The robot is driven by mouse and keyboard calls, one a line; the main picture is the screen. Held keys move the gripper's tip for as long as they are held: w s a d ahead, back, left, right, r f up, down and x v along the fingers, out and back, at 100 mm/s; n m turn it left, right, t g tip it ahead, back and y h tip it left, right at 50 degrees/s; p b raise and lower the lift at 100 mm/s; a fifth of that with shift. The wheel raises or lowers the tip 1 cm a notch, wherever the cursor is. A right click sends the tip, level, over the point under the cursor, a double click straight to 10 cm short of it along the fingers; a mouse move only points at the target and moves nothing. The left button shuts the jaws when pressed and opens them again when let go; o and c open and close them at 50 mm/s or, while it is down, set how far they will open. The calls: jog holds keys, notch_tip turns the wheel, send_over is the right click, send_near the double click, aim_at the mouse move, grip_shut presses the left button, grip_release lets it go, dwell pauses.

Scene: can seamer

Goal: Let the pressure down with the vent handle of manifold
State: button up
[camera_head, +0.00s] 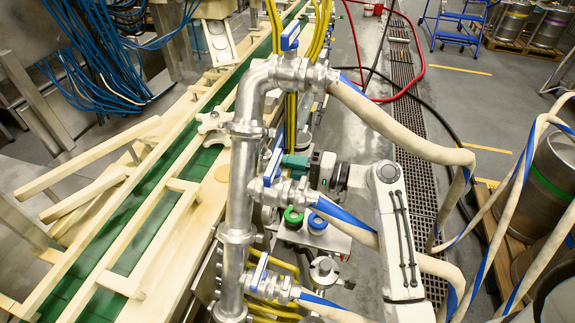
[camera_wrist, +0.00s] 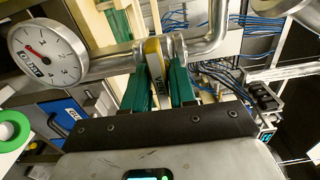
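In the wrist view the vent handle (camera_wrist: 156,72), a narrow yellow-edged grey lever lettered VENT, stands between the two green fingers of my gripper (camera_wrist: 160,80). The fingers flank it closely; I cannot tell whether both press on it. The handle meets a steel pipe fitting. A round white gauge (camera_wrist: 46,53) with a red needle sits on the pipe to its left. In the head view my gripper (camera_head: 295,163) is at the middle valve of the upright steel manifold (camera_head: 236,185). The vent handle cannot be made out there, and the fingertips are partly hidden.
Blue-handled valves sit above (camera_head: 290,36) and below (camera_head: 261,273) my gripper on the manifold. Beige hoses (camera_head: 395,128) run off to the right, close to my arm. A green conveyor (camera_head: 125,235) with cream rails lies left. Floor grating (camera_head: 412,120) lies behind.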

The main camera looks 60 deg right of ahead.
jog(key=shift+o, duration=1.1)
jog(key=shift+s, duration=0.1)
jog(key=b+v, duration=0.3)
jog(key=v, duration=0.7)
jog(key=shift+s, duration=0.25)
jog(key=shift+d, duration=0.15)
